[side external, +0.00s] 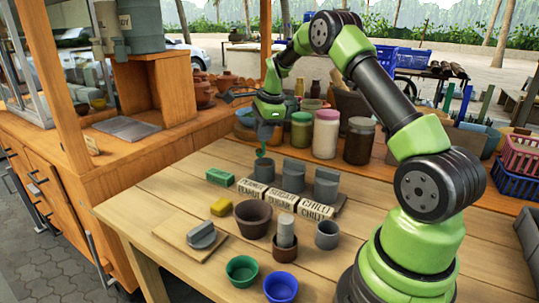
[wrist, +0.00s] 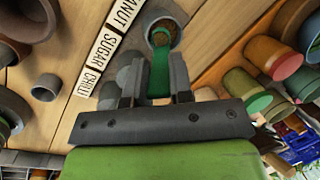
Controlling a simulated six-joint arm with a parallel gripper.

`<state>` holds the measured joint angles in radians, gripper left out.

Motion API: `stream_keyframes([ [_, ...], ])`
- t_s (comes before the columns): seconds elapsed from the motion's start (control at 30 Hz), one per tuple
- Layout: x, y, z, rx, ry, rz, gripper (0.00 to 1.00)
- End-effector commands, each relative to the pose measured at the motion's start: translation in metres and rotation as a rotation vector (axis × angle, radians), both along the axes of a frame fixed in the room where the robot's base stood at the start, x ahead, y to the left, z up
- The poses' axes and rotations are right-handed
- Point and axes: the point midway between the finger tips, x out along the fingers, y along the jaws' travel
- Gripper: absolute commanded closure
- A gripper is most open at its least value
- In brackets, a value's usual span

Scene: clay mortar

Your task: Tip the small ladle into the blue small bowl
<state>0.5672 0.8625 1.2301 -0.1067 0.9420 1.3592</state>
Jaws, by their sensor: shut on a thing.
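My gripper (side external: 265,128) is shut on the green small ladle (wrist: 160,75), which hangs down from the fingers. In the side view the ladle's end (side external: 261,153) is just above or at the mouth of the grey peanut container (side external: 264,172). In the wrist view that end overlaps the container's opening, with brown contents visible; I cannot tell whether it touches them. The blue small bowl (side external: 281,287) stands at the table's front edge, well away from my gripper, and looks empty. It is not clearly visible in the wrist view.
Grey sugar (side external: 294,173) and chili (side external: 326,185) containers stand right of the peanut one, behind name blocks. A brown mortar (side external: 252,219), a dark cup with a grey pestle (side external: 286,231), a grey cup (side external: 327,235) and a green bowl (side external: 242,270) stand in front. Jars (side external: 326,134) line the back.

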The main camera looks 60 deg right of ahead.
Motion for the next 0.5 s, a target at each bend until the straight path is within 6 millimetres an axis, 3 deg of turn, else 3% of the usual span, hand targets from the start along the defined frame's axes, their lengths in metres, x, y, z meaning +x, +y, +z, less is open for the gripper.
stream_keyframes([
  [0.13,-0.006,0.055,-0.003,0.027,0.024,0.223,1.0],
  [0.27,-0.027,0.119,-0.007,0.055,0.06,0.506,1.0],
  [0.4,-0.066,0.181,-0.01,0.073,0.111,0.821,1.0],
  [0.5,-0.101,0.216,-0.012,0.076,0.15,1.035,1.0],
])
